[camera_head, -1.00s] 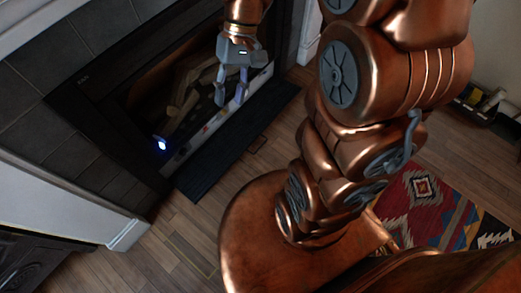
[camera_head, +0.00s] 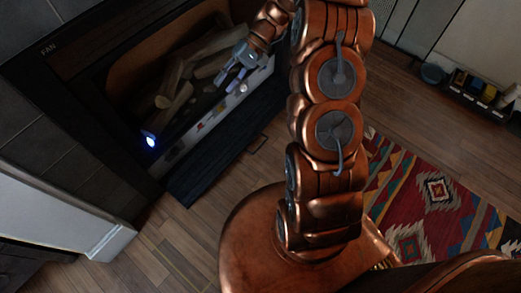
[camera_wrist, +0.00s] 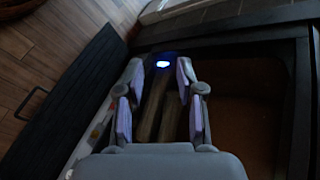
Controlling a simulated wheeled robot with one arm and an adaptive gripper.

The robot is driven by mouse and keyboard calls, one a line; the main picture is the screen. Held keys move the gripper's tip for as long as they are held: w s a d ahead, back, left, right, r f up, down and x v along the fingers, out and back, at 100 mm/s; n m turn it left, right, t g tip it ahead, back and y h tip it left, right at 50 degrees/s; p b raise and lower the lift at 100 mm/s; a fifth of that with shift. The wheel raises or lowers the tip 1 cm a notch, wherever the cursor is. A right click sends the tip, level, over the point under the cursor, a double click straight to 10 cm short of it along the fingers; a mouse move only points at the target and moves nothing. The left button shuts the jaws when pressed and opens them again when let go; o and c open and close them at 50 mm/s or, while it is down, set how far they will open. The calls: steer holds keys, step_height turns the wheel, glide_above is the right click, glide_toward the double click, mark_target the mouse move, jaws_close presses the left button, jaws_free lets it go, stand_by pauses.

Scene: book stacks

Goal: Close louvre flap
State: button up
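The louvre flap (camera_head: 225,150) is a dark ribbed panel, folded down and open along the foot of the fireplace, just above the floor. A small ring-like handle (camera_head: 257,143) shows at its outer edge. The flap also shows at the left of the wrist view (camera_wrist: 75,85), with the handle (camera_wrist: 31,103) beside it. My gripper (camera_head: 231,73) is over the fireplace opening, on the inner side of the flap and apart from it. In the wrist view my gripper (camera_wrist: 158,78) has its fingers spread, with nothing held between them; logs show behind.
A pale control strip (camera_head: 200,125) with small knobs runs between the flap and the logs (camera_head: 175,95). A blue-white light (camera_head: 150,140) glows at its near end. The dark fireplace frame (camera_head: 85,110) surrounds the opening. Wooden floor (camera_head: 205,220) is clear before the flap; a patterned rug (camera_head: 435,205) lies right.

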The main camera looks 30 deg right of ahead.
steer(key=w+d+f+m+t+y+b, duration=0.1)
steer(key=w+d+f+b, duration=0.1)
steer(key=f, duration=0.4)
steer(key=w+d+f+y+b, duration=0.1)
steer(key=w+d+f+b, duration=0.15)
steer(key=f, duration=0.35)
steer(key=m+t+y+b, duration=0.1)
steer(key=m+t+b, duration=0.15)
steer(key=b, duration=0.35)
glide_above(262, 145)
steer(key=w+a, duration=0.3)
step_height(262, 145, down, 15)
steer(key=s+d+f+t+b, duration=0.1)
steer(key=d+f+b, duration=0.2)
steer(key=f, duration=0.5)
steer(key=s+d+f+m+t+b, duration=0.1)
steer(key=s+d+f+t+b, duration=0.1)
steer(key=f, duration=0.7)
steer(key=s+d+f+t+b, duration=0.1)
steer(key=d+f+b, duration=0.3)
steer(key=f, duration=0.4)
steer(key=shift+s+d+f+m+t, duration=0.15)
steer(key=shift+s+f+m+t, duration=0.15)
steer(key=shift+s, duration=0.45)
steer(key=shift+b+x, duration=1.65)
steer(key=shift+x, duration=2.25)
jaws_close()
